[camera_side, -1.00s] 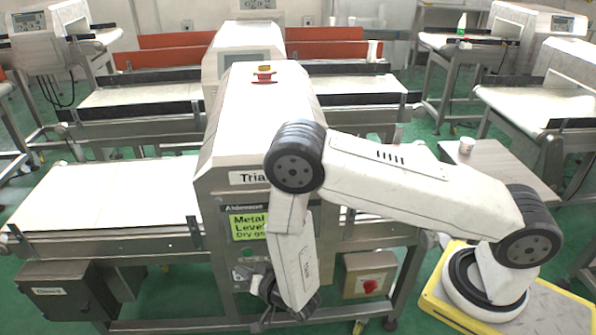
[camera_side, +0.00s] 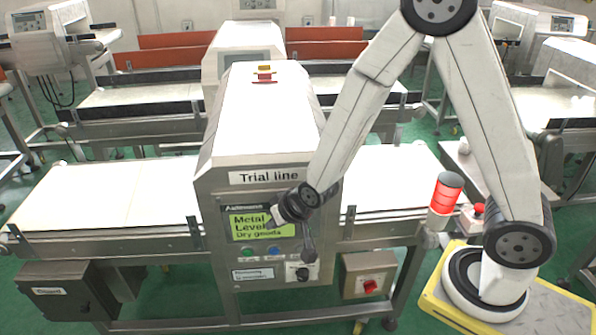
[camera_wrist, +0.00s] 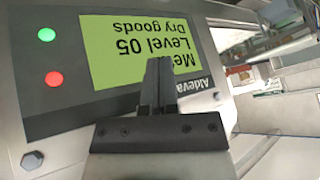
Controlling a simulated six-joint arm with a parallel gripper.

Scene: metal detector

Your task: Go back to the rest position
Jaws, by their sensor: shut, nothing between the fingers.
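My gripper (camera_side: 310,252) hangs in front of the metal detector's control panel, just right of the green display (camera_side: 258,224). In the wrist view, my gripper's two dark fingers (camera_wrist: 158,68) are pressed together with nothing between them. They overlap the display (camera_wrist: 112,50), which appears upside down there and reads "Level 05" and "Dry goods". My arm rises from its base to a high elbow at the top of the side view and slopes down to the panel. I cannot tell from these views whether the gripper touches the panel.
The detector housing (camera_side: 262,120), marked "Trial line", stands over a conveyor (camera_side: 110,195). A red beacon (camera_side: 447,192) and a red button (camera_side: 479,209) are near my base. A black knob (camera_side: 298,271) and a red switch (camera_side: 370,286) are low on the front. Space above the conveyor's left end is clear.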

